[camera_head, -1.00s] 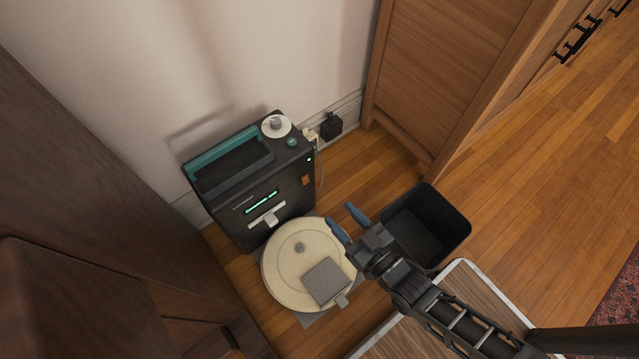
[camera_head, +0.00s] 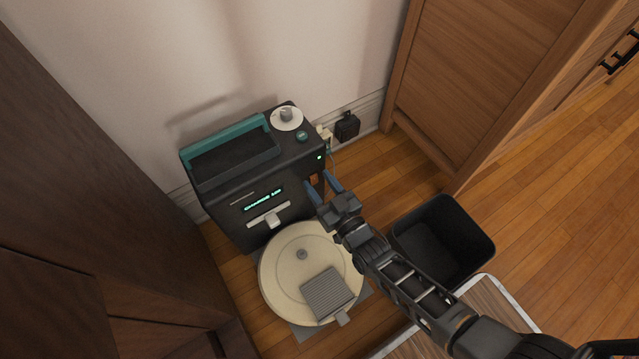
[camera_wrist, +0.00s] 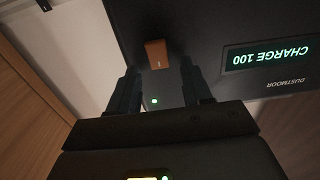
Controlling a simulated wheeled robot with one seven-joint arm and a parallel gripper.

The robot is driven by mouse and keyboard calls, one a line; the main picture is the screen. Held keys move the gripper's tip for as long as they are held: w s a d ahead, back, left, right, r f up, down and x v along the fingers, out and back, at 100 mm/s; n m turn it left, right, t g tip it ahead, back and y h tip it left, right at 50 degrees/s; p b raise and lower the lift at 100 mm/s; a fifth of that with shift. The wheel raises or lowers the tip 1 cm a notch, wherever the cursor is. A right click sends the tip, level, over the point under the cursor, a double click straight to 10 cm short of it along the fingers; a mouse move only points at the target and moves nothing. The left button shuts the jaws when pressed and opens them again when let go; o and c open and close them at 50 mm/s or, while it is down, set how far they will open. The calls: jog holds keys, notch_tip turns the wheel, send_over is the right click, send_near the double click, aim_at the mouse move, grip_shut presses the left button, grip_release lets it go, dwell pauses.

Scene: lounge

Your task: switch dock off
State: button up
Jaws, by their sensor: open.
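The dock (camera_head: 228,212) is a dark box against the wall. Its front has a lit display (camera_head: 263,199), which shows upside down as "CHARGE 100" in the wrist view (camera_wrist: 266,54). An orange rocker switch (camera_wrist: 157,54) is on the dock near a small green light (camera_wrist: 154,101). In the head view the switch (camera_head: 314,180) is partly hidden by my gripper. My gripper (camera_head: 319,180) is open, its blue fingers at the dock's right side. In the wrist view my gripper (camera_wrist: 160,78) has its fingers on either side of the switch; contact cannot be told.
A cream robot vacuum (camera_head: 285,262) with a grey pad sits before the dock. A black bin (camera_head: 440,240) stands right of my arm. A black plug (camera_head: 347,126) is on the wall. Wooden cabinets flank the dock on both sides.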

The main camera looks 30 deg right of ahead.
jog(key=shift+w, duration=0.3)
grip_shut()
dwell(0.3)
